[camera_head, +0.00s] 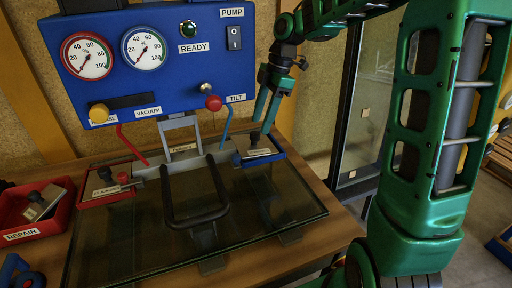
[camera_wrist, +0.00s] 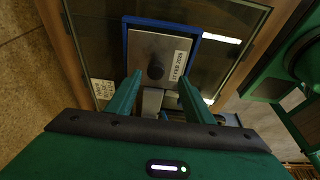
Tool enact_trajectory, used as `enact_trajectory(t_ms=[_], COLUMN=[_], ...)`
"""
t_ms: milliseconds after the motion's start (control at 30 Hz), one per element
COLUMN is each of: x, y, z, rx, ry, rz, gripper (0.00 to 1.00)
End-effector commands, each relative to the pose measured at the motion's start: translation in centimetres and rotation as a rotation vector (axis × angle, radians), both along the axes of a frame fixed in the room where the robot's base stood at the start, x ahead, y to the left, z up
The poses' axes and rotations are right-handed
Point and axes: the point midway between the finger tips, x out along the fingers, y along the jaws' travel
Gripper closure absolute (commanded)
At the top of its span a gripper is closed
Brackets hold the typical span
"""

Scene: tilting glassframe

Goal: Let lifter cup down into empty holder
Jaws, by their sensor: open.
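A small blue-rimmed holder (camera_head: 258,158) sits at the right back edge of the glass. It carries a pale labelled plate, and a black round knob-like piece (camera_head: 254,138), possibly the lifter cup, stands on it. My gripper (camera_head: 263,126) is open, fingers pointing down just above this holder.
A red holder (camera_head: 105,198) with black and red pieces lies at the left back. A red REPAIR bin (camera_head: 22,233) stands far left. A black U-shaped handle (camera_head: 197,218) rises over the glass pane (camera_head: 125,245). The blue gauge panel (camera_head: 160,95) with levers stands close behind.

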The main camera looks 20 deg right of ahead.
Motion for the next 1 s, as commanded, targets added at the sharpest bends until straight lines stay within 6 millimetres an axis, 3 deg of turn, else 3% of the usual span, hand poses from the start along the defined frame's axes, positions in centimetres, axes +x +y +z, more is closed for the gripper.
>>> enact_trajectory(t_ms=[233,533,833,867,1000], x=[0.1,0.5,0.6,0.6,0.6], y=[0.7,2.4,2.5,2.5,2.4], z=[-1.5,-5.0,-5.4,-5.4,-5.4], rx=[0.000,0.000,-0.001,-0.001,-0.001], ry=[0.001,0.002,0.000,0.000,0.000], rz=[0.000,-0.003,-0.002,-0.002,-0.003], gripper=[0.53,0.53,0.53,0.55,0.89])
